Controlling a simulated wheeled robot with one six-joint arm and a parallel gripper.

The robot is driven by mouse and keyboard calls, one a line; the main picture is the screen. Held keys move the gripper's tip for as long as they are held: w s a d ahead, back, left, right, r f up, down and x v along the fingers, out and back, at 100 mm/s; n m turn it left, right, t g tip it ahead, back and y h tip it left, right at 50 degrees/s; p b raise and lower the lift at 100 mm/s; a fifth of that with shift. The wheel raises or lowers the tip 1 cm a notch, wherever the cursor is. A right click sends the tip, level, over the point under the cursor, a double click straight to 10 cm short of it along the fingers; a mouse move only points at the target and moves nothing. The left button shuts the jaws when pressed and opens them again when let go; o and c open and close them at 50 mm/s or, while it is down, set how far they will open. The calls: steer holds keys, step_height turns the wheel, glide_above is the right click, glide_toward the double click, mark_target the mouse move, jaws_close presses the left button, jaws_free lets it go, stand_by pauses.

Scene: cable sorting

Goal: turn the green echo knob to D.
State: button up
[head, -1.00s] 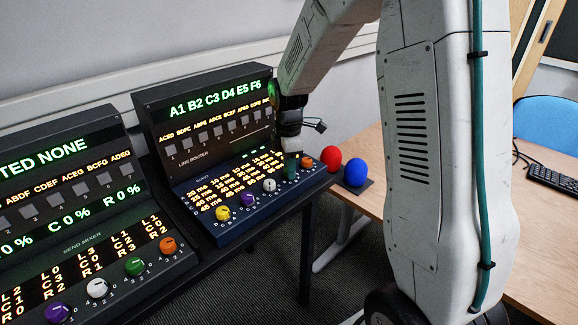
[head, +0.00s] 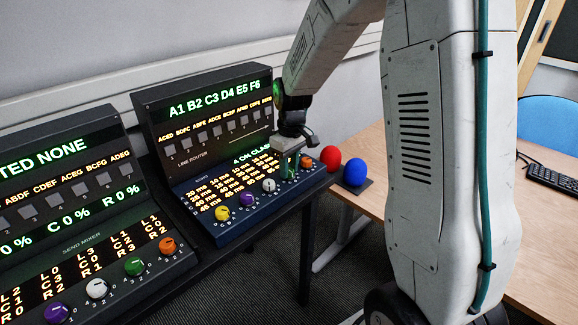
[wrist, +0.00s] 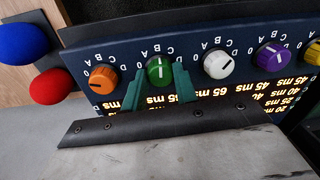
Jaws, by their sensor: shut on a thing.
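The green echo knob (wrist: 160,71) sits on the dark blue panel (wrist: 215,30) in the wrist view, between the orange and white knobs. Its white mark runs about straight up and down in that view; letters A to D arc around it, upside down. I cannot tell for sure which letter the mark points at. My gripper (wrist: 159,88) has its two teal fingers on either side of the knob, shut on it. In the head view my gripper (head: 290,168) is at the panel's right part and mostly hides the knob.
The orange knob (wrist: 101,79) and white knob (wrist: 218,65) are close on either side; a purple knob (wrist: 272,55) is farther right. A red ball (head: 331,157) and blue ball (head: 355,172) are right of the panel. Another console (head: 90,240) stands at left.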

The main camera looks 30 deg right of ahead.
mark_target(291, 170)
steer(key=m, duration=1.3)
steer(key=shift+t, duration=0.3)
steer(key=shift+m, duration=0.3)
steer(key=o, duration=1)
steer(key=shift+s, duration=0.1)
steer(key=shift+c, duration=0.2)
steer(key=shift+r, duration=0.1)
step_height(291, 170, up, 8)
steer(key=shift+s+d+f, duration=0.1)
steer(key=shift+s+f, duration=0.05)
